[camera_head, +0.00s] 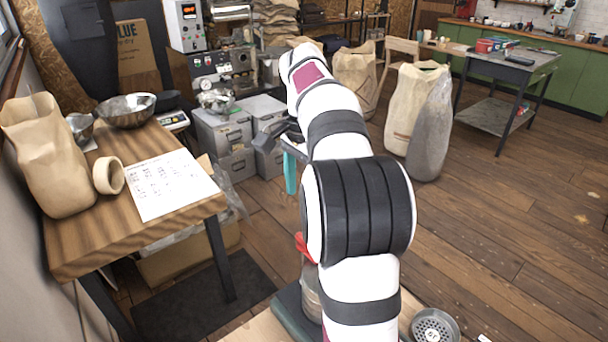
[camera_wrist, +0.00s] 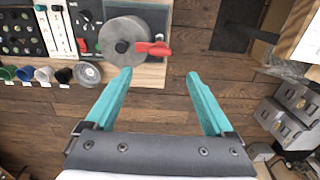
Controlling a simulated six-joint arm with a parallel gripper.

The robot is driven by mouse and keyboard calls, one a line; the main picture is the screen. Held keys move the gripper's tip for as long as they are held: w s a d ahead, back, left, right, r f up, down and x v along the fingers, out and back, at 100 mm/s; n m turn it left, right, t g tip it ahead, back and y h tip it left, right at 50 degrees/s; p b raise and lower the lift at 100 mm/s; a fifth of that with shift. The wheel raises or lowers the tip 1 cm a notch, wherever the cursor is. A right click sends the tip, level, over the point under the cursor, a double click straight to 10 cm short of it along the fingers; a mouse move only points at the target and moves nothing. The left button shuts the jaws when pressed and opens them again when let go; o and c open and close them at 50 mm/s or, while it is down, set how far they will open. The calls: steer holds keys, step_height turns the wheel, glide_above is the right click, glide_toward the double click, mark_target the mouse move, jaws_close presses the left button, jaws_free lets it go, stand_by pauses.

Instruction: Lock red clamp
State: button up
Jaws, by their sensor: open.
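The red clamp (camera_wrist: 154,49) is a lever on the side of a round grey metal cylinder (camera_wrist: 118,32) in the wrist view. In the head view, only a bit of red clamp (camera_head: 303,247) shows beside my arm; the rest is hidden. My gripper (camera_wrist: 159,73) is open and empty, its two teal fingers apart. The clamp lies just beyond the fingertips, between their lines, and does not appear touched. In the head view, one teal finger of my gripper (camera_head: 290,172) shows below my wrist.
The cylinder stands on a dark base (camera_wrist: 154,17) on a wooden top. Several small cups (camera_wrist: 43,74) and a round metal dish (camera_wrist: 87,73) are to its left. A wooden table (camera_head: 80,249) with a paper bag (camera_head: 45,155) stands at left.

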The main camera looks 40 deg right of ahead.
step_height(320, 180, up, 5)
stand_by(0.4)
steer(key=s+a+f+n, duration=0.1)
steer(key=s+a+n, duration=0.2)
steer(key=a, duration=0.4)
steer(key=s+a+f+n, duration=0.2)
steer(key=s+a+n, duration=0.15)
steer(key=a, duration=0.45)
steer(key=s+a+f+n+y, duration=0.1)
steer(key=s+a+f+n, duration=0.2)
steer(key=s+a+f, duration=0.2)
steer(key=s+a+f+n, duration=0.3)
steer(key=s+a+f, duration=0.3)
steer(key=s, duration=0.6)
steer(key=shift+a+f+y, duration=0.25)
steer(key=shift+f+y, duration=0.05)
steer(key=shift+y, duration=0.1)
